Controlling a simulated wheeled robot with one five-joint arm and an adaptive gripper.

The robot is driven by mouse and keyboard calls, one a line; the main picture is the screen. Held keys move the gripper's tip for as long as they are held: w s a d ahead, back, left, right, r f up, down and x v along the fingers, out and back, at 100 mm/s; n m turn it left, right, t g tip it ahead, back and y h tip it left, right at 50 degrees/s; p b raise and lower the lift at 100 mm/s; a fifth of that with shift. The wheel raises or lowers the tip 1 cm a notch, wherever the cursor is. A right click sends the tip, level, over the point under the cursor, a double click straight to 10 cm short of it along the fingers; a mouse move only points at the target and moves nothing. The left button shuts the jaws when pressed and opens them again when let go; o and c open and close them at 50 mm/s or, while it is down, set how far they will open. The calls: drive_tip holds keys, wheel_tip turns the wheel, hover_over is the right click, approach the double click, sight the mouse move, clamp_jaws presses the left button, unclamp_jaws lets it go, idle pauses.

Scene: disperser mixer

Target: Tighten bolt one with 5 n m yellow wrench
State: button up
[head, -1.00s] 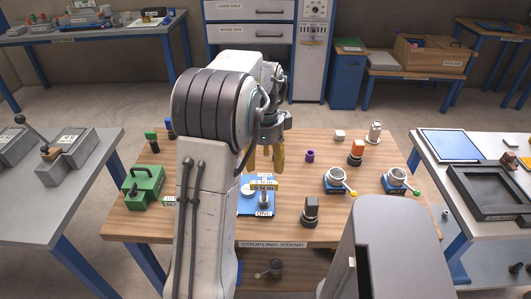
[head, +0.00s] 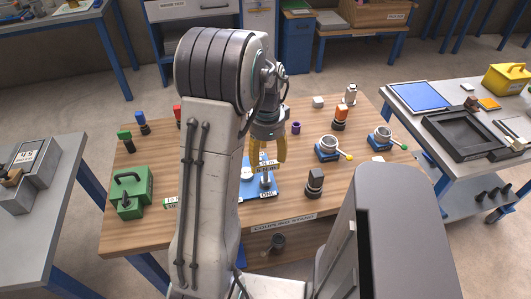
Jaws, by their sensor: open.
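A blue plate (head: 256,191) marked "ONE" lies on the wooden coupling stand. An upright grey post (head: 266,179), seemingly bolt one or a tool on it, stands on the plate. A small yellow-marked label (head: 267,162), seemingly the 5 N m wrench's, shows at its top. My gripper (head: 267,158) has yellow fingers pointing down, spread on either side of the label. It is open; I cannot tell whether the fingers touch the wrench. My arm hides the left part of the plate.
A green case (head: 131,191) stands at the table's left. A dark block (head: 315,183) stands right of the plate, near the front edge. A purple ring (head: 296,127) lies behind.

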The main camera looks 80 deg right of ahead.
sight(265, 165)
drive_tip(key=shift+w+f, duration=0.1)
drive_tip(key=shift+f, duration=3.55)
clamp_jaws()
drive_tip(key=m, duration=0.4)
drive_tip(key=shift+w+b, duration=0.1)
drive_tip(key=shift+b, duration=0.25)
drive_tip(key=shift+a+m, duration=0.1)
drive_tip(key=shift+m, duration=0.7)
